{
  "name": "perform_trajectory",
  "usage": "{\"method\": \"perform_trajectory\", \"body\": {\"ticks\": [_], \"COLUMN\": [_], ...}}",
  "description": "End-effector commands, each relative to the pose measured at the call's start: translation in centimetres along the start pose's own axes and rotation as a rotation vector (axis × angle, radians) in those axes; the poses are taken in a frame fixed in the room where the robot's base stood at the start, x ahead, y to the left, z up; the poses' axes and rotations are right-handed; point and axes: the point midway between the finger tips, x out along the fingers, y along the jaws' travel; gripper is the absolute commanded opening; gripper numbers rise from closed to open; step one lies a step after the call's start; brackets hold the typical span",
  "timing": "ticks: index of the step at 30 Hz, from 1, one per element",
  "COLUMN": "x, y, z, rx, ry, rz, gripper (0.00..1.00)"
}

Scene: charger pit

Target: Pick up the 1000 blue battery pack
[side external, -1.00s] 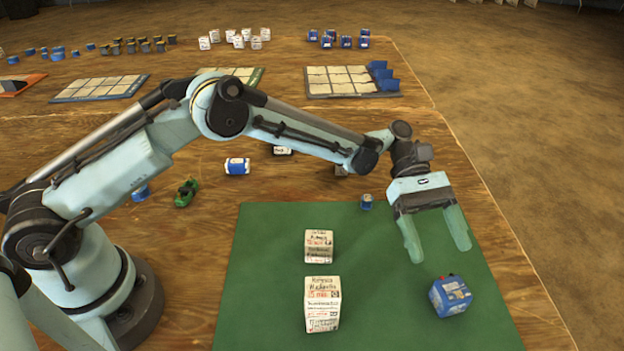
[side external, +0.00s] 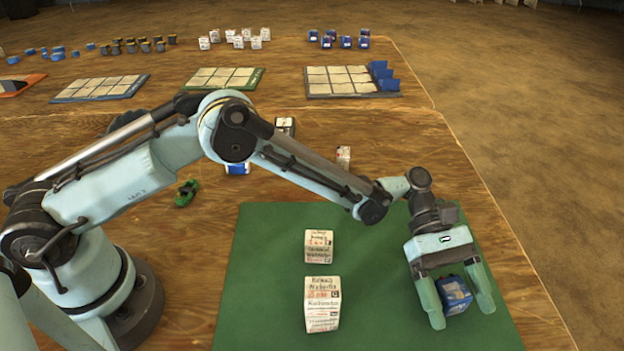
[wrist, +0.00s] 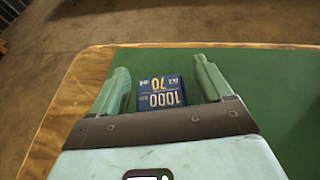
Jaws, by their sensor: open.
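The blue battery pack (side external: 454,295) sits on the green mat (side external: 262,265) near its right front part. In the wrist view the pack (wrist: 161,95) shows the number 1000 and a 70 on its top, upside down. My gripper (side external: 463,318) is open, with its two green fingers on either side of the pack. In the wrist view the pack lies between the fingers of my gripper (wrist: 163,80), nearer the left finger. I cannot tell whether a finger touches it. The pack appears to rest on the mat.
Two white printed boxes stand on the mat left of my gripper, a smaller one (side external: 319,246) and a larger one (side external: 322,304). A green toy-like item (side external: 187,193) lies on the wooden table (side external: 190,260). Trays and small packs line the back.

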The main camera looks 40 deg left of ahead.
Motion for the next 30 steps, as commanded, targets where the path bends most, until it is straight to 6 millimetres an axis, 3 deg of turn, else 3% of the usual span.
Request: {"method": "perform_trajectory", "body": {"ticks": [2, 15, 24, 30], "x": [0.0, -0.1, -0.1, -0.7], "y": [0.0, 0.0, 0.0, 0.0], "z": [0.0, 0.0, 0.2, 1.4], "rx": [0.000, 0.000, 0.000, 0.000], "ry": [0.000, 0.000, -0.001, -0.001], "rz": [0.000, 0.000, 0.000, 0.000], "gripper": [0.79, 0.14, 0.14, 0.14]}}
